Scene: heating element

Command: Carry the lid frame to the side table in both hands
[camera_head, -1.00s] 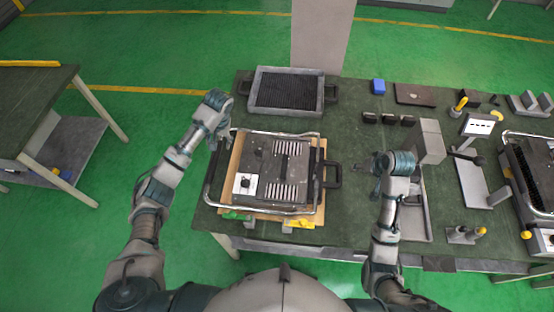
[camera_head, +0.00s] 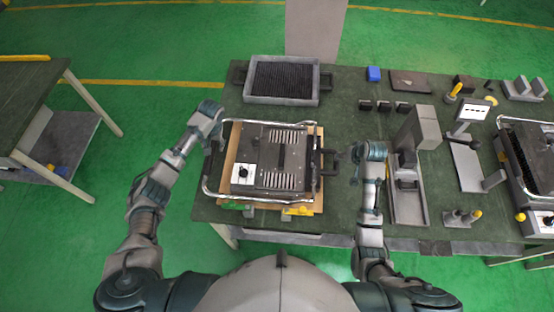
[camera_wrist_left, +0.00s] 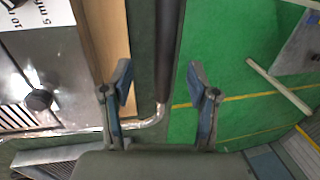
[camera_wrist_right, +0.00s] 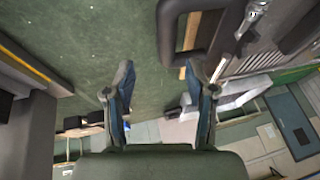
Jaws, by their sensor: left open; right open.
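The lid frame (camera_head: 272,160), a grey slotted panel with a knob plate and chrome side rails, lies on a wooden board on the workbench. Its left rail shows in the left wrist view (camera_wrist_left: 166,60). My left gripper (camera_head: 216,138) is open at that rail, with the rail between its spread fingers (camera_wrist_left: 160,90) as seen from the wrist. My right gripper (camera_head: 352,154) is open and empty, just right of the frame's dark right handle (camera_head: 330,162). In the right wrist view that handle (camera_wrist_right: 168,40) is above and right of the fingers (camera_wrist_right: 160,88). The side table (camera_head: 32,100) stands at far left.
The workbench (camera_head: 345,215) also holds a black-filled tray (camera_head: 283,99) behind the frame, a grey stand (camera_head: 408,190) right of my right gripper, and a second similar unit (camera_head: 530,150) at far right. Green floor (camera_head: 140,110) lies open between bench and side table.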

